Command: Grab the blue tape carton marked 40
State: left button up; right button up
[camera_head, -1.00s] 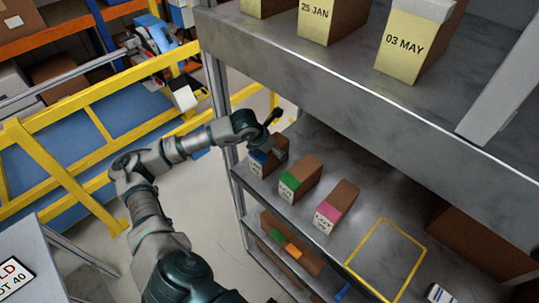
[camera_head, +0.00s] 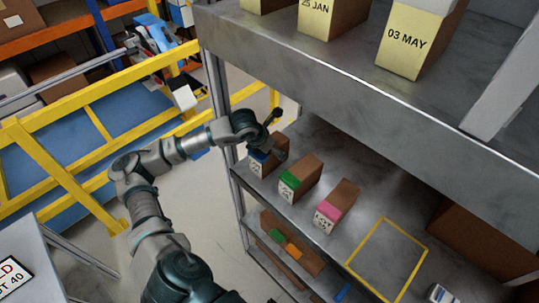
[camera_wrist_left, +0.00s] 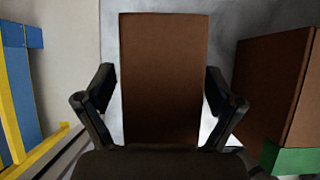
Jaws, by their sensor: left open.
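The blue tape carton (camera_head: 257,160) stands at the left end of the middle shelf, a brown box with a blue band over a white label. Its number is too small to read. My left gripper (camera_head: 272,150) is over this carton, partly hiding it. In the left wrist view my left gripper (camera_wrist_left: 160,104) is open, with one finger on each side of a brown carton (camera_wrist_left: 160,70). Gaps show between the fingers and the carton's sides, at least near the tips. My right gripper is not in view.
A green tape carton (camera_head: 299,179) and a pink tape carton (camera_head: 336,207) stand to the right on the same shelf (camera_head: 370,200). The green one shows close to the right finger in the wrist view (camera_wrist_left: 290,158). The upper shelf (camera_head: 330,85) overhangs; a post (camera_head: 224,110) stands left.

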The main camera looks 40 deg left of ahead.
pick_arm(q)
jog(key=c, duration=1.6)
jog(key=shift+r, duration=0.15)
